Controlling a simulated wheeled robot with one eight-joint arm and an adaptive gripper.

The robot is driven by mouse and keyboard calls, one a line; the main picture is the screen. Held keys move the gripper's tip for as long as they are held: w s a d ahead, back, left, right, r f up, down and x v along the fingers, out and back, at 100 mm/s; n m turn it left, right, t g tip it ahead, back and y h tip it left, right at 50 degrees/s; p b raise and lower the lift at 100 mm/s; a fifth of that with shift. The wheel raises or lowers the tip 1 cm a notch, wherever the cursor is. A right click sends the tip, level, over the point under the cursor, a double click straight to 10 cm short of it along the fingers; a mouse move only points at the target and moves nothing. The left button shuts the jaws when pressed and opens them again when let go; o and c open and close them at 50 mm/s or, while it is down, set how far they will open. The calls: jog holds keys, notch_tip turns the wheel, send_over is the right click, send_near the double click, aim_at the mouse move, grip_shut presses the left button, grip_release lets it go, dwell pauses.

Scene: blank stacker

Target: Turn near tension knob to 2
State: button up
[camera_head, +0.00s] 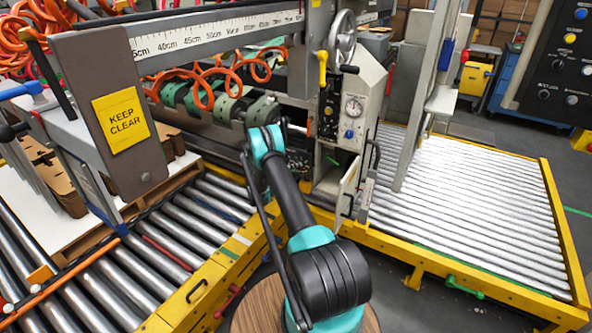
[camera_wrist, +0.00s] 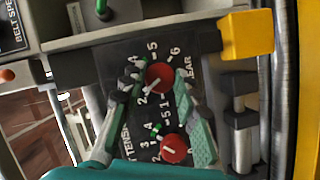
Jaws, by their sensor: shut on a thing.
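In the wrist view two red knobs sit on a dark panel with white numbers. The upper red knob (camera_wrist: 160,77) is beside lettering that ends in "EAR", with its first part hidden. Its white pointer mark points down and left, toward the 2. My gripper (camera_wrist: 158,80) is shut on this upper knob, with one finger on each side. The lower red knob (camera_wrist: 174,148) lies between the finger bases, apart from the tips, its mark pointing left. The fingers cover parts of both scales. In the head view my arm reaches to the machine and the knobs cannot be made out.
A yellow block (camera_wrist: 246,35) stands right of the panel in the wrist view. In the head view a grey control box (camera_head: 352,105) with a gauge stands beyond my arm. Roller conveyors (camera_head: 460,200) lie on both sides, and a "KEEP CLEAR" sign (camera_head: 121,119) hangs at left.

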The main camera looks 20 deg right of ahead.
dwell(0.3)
jog(key=o, duration=1.1)
jog(key=shift+o, duration=0.2)
jog(key=shift+a, duration=0.1)
jog(key=v, duration=1.2)
